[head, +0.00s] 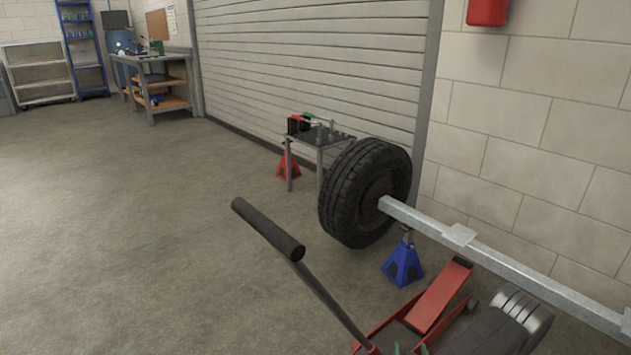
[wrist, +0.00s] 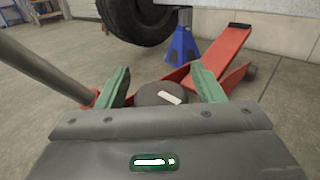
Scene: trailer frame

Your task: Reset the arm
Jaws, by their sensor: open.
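My gripper (wrist: 163,82) is open in the wrist view, with its two green fingers apart. A dark round part with a pale mark (wrist: 165,94) shows between and beyond the fingers; I cannot tell whether it touches them. The red floor jack (wrist: 222,58) lies just past the fingers, and its dark handle (wrist: 42,62) slants up at the left. In the head view the red jack (head: 440,295) is at the bottom right, its handle (head: 268,230) leaning up to the left. Only green tips of my gripper (head: 410,349) show at the bottom edge; my arm is at the right.
A tyre (head: 368,192) sits on the grey axle beam (head: 460,236), above a blue jack stand (head: 403,262). A small tool table (head: 320,138) and a red stand (head: 288,165) are behind it. A workbench (head: 155,75) stands far left. The floor at left is clear.

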